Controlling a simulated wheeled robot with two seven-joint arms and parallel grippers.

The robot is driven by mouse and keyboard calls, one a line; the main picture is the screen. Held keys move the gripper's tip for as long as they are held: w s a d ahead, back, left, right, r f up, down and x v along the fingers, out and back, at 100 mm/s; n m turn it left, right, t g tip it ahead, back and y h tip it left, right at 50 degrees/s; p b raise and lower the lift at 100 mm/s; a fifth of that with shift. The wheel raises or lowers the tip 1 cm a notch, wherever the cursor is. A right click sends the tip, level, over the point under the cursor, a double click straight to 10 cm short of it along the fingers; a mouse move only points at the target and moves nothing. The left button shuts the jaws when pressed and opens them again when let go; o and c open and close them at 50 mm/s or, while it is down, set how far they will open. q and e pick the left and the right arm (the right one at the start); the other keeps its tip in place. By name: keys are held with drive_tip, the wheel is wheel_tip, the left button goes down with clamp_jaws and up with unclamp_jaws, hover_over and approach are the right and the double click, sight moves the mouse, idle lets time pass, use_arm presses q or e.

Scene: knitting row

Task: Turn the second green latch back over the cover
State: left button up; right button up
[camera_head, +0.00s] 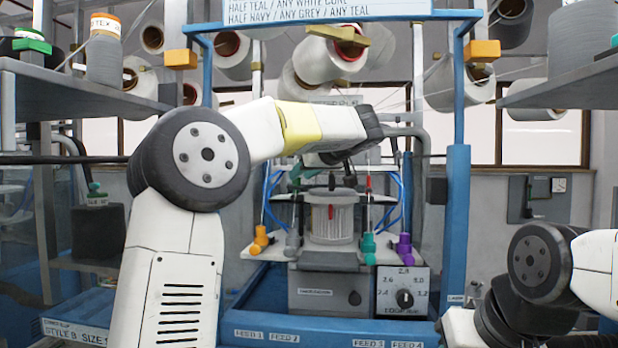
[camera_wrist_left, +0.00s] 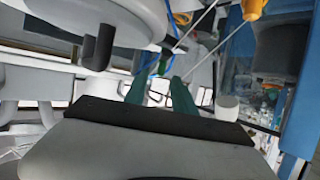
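My left arm reaches across the knitting machine in the head view. Its gripper (camera_head: 303,171) is small and partly hidden, just above and beside the grey ribbed cylinder (camera_head: 333,222) at the machine's centre. In the left wrist view the two teal fingers (camera_wrist_left: 160,88) stand apart with nothing visible between them. A pale rounded machine part (camera_wrist_left: 112,18) with a dark bent handle lies up and left of them. I cannot clearly pick out the green latches or tell which part is the cover. My right gripper is outside the views; only its arm (camera_head: 540,262) shows.
Blue frame posts (camera_head: 456,220) flank the machine. Orange (camera_head: 260,240), green (camera_head: 369,247) and purple (camera_head: 404,246) feeders stand around the cylinder. A dial box (camera_head: 404,292) sits at its front right. Yarn cones (camera_head: 103,58) fill shelves on both sides. Thin rods and blue tubes crowd the gripper.

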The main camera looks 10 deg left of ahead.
use_arm(q)
drive_tip(key=shift+x, duration=1.35)
clamp_jaws()
drive_tip(key=shift+d, duration=0.1)
drive_tip(key=shift+w+d+n+g+y, duration=0.1)
drive_tip(key=shift+n+g+y, duration=0.4)
drive_tip(key=shift+n, duration=0.1)
drive_tip(key=shift+w+d+n+g+y, duration=0.1)
drive_tip(key=shift+w+n+g+y, duration=0.05)
drive_tip(key=shift+n+g+y, duration=0.4)
drive_tip(key=shift+a+r+n+g+y, duration=0.1)
drive_tip(key=shift+n+g+y, duration=0.55)
drive_tip(key=shift+n+g, duration=0.3)
